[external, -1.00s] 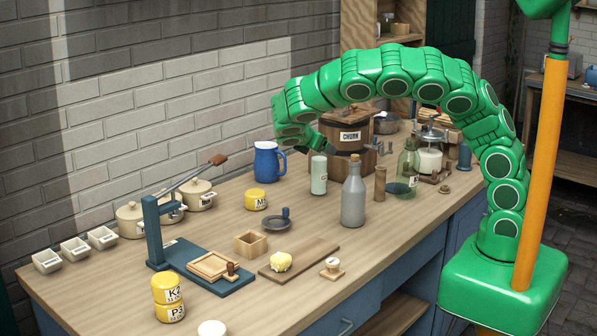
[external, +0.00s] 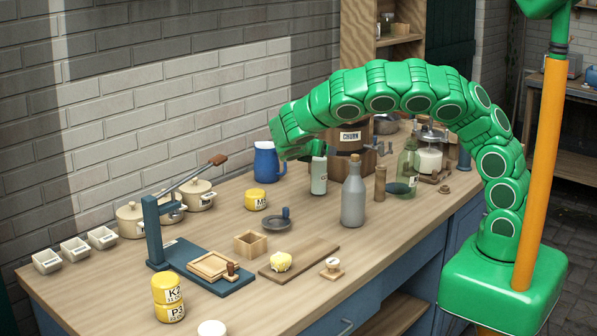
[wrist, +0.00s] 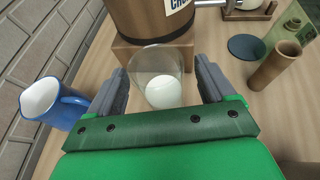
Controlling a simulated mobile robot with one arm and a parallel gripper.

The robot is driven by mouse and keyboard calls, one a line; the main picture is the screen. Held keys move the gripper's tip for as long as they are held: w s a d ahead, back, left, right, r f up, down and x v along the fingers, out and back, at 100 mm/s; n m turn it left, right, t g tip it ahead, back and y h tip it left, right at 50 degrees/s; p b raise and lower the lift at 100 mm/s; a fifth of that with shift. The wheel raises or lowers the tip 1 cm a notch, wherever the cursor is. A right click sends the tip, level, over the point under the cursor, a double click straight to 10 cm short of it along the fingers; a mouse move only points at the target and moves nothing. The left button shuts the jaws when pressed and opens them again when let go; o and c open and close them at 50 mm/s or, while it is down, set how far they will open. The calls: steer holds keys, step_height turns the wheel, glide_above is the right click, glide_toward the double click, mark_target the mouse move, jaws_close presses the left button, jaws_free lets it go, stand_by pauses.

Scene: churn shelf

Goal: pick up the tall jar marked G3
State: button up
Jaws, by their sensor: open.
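The tall jar (external: 319,178) is a pale, clear-walled cylinder standing upright on the bench; only part of its mark, a letter G, is readable in the external view. In the wrist view the jar (wrist: 160,88) shows its open-looking glass rim and white contents. My gripper (external: 308,152) is at the jar's upper part. In the wrist view my gripper (wrist: 161,82) is open, with one grey finger on each side of the jar and small gaps visible. The mark is not visible in the wrist view.
A blue jug (external: 266,162) stands left of the jar. The wooden churn (external: 350,138) is close behind it. A grey corked bottle (external: 353,196) stands in front to the right, with a wooden cylinder (external: 380,183) beyond. Bare bench lies in front of the jar.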

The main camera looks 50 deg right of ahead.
steer(key=shift+x, duration=1.5)
steer(key=shift+w, duration=0.1)
jaws_close()
